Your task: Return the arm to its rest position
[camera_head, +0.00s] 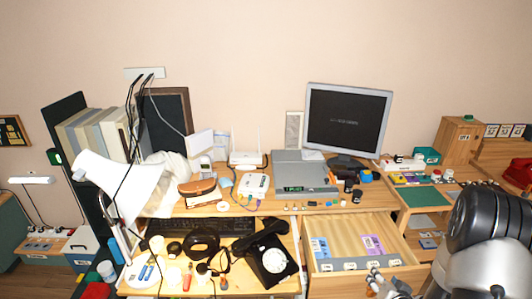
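My arm shows at the lower right as a large black and silver joint that covers the corner of the desk. Small grey parts that look like my gripper (387,284) show at the bottom edge, in front of the open drawer (330,240). They are small and cut off by the frame, so I cannot tell whether the fingers are open or shut. I see nothing clearly held. A black dial phone (272,262) sits on the pulled-out tray left of the drawer, its handset (262,236) at its upper left.
The desk holds a monitor (346,121), a grey box (303,174), a white router (246,158) and a keyboard (212,226). A white lamp (118,184) leans at the left. A red phone (519,173) is at the far right.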

